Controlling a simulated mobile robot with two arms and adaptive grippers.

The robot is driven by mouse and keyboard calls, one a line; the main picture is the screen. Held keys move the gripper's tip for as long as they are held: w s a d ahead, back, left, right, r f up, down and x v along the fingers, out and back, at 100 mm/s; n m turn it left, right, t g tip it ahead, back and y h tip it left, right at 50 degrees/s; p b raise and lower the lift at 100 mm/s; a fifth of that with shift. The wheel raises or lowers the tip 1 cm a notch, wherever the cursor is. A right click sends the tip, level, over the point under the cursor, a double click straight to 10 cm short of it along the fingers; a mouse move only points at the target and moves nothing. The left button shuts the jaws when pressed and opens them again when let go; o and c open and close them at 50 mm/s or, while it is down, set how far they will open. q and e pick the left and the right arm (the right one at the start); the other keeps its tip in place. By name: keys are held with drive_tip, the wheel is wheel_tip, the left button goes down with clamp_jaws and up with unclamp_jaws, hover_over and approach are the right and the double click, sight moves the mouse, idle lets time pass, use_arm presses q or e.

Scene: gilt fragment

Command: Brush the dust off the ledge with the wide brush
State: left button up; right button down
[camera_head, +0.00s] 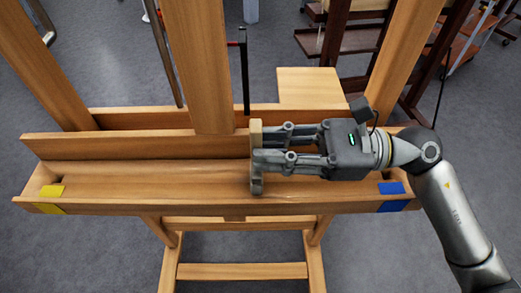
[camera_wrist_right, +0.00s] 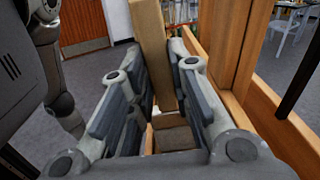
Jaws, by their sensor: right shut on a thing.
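The ledge (camera_head: 130,180) is the long wooden tray of an easel, running across the head view. My right gripper (camera_head: 255,160) is shut on the wide brush (camera_head: 256,134), near the middle of the ledge. The brush's pale wooden handle stands up between the fingers, and its lower greyish end (camera_head: 257,187) is over or on the ledge; I cannot tell if it touches. The handle also shows between the fingers in the right wrist view (camera_wrist_right: 153,45). Dust is hard to make out; faint pale streaks show along the ledge's front part. My left gripper is out of view.
Yellow tape (camera_head: 51,192) marks the ledge's left end and blue tape (camera_head: 392,188) its right end. The easel's central post (camera_head: 200,65) rises behind the ledge, left of the brush. A raised front lip (camera_head: 150,208) borders the ledge. The ledge left of the brush is clear.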

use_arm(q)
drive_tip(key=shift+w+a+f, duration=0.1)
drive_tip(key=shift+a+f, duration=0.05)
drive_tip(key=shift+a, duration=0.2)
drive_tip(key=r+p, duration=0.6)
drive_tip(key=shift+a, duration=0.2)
use_arm(e)
wheel_tip(320, 180, up, 9)
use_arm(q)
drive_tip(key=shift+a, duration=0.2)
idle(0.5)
